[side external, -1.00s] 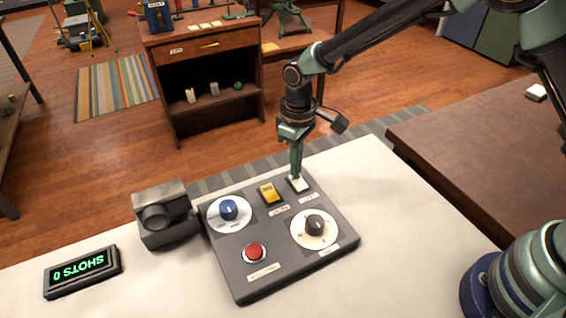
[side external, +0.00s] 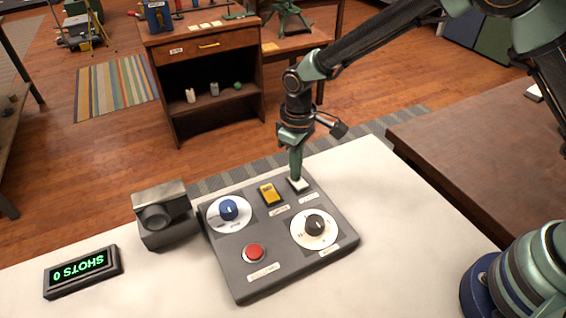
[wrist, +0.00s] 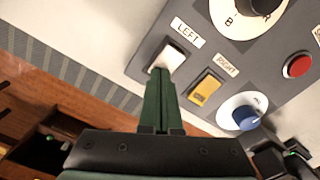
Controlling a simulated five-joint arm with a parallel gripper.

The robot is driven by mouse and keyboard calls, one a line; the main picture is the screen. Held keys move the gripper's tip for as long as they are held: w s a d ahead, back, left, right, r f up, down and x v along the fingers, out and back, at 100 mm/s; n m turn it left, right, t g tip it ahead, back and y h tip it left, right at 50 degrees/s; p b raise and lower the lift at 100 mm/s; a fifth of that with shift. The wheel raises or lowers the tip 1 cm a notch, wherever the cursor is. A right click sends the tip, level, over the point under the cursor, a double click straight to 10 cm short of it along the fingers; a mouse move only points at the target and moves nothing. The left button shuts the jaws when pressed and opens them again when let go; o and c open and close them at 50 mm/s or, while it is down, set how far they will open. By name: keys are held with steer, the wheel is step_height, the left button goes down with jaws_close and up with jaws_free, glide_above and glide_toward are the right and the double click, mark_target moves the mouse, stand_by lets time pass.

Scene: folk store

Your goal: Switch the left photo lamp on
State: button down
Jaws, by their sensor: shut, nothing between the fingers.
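The white rocker switch (wrist: 171,57) labelled LEFT sits on the grey control panel (wrist: 200,45) beside the yellow switch (wrist: 204,90) labelled RIGHT. In the side external view the white switch (side external: 299,185) is at the panel's far right corner, with the yellow switch (side external: 269,193) to its left. My gripper (side external: 296,178) is shut and empty, pointing down with its tips at the white switch. In the wrist view my gripper (wrist: 160,72) overlaps the switch's near edge. I cannot tell whether the tips touch it. No photo lamp is clearly in view.
The panel also carries a blue knob (side external: 229,209), a black knob (side external: 315,224) and a red button (side external: 254,252). A grey camera-like box (side external: 164,214) and a display reading SHOTS 0 (side external: 82,271) stand to its left. White tabletop is clear at right.

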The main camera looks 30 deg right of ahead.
steer(key=shift+r, duration=0.1)
step_height(320, 180, up, 7)
stand_by(0.8)
steer(key=s+d+r+m+t, duration=0.2)
steer(key=s+d+r+m, duration=0.1)
steer(key=s+d+r, duration=0.4)
steer(key=s+d+r+m+t, duration=0.3)
steer(key=s+d+r, duration=0.4)
steer(key=d, duration=0.5)
steer(key=shift+s+d+r+t, duration=0.2)
steer(key=shift+d+r+t, duration=0.05)
steer(key=shift+r+t, duration=0.1)
